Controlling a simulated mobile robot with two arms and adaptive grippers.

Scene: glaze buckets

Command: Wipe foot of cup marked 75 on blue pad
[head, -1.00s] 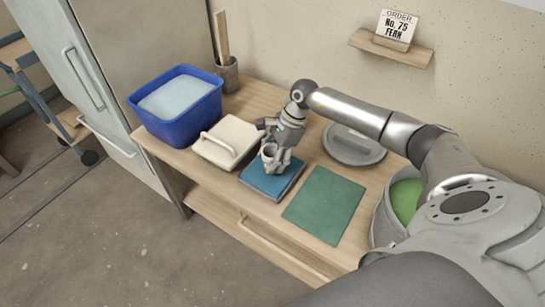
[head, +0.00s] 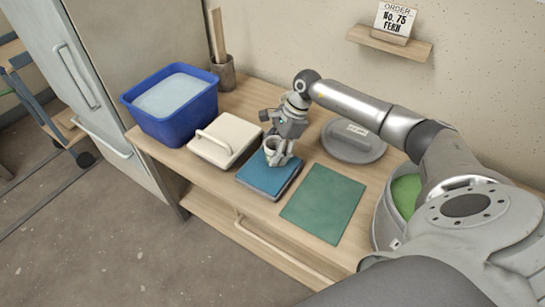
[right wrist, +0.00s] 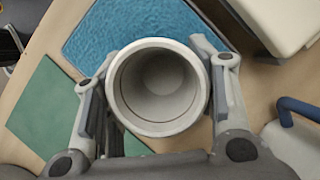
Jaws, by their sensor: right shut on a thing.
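My right gripper (head: 284,150) is shut on a pale grey cup (head: 272,147) at the back edge of the blue pad (head: 267,178). In the right wrist view the cup (right wrist: 158,88) shows its round rim and empty inside, with a finger on each side. The blue pad (right wrist: 130,28) lies just beyond it there. Whether the cup's foot touches the pad cannot be told. No number shows on the cup. My left gripper is not in view.
A green mat (head: 323,203) lies right of the pad. A cream lidded box (head: 222,143) and a blue tub (head: 172,105) stand left. A grey round lid (head: 352,142) lies behind. A bucket of green glaze (head: 402,197) stands at right. An order card (head: 395,20) reads No. 75 Fern.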

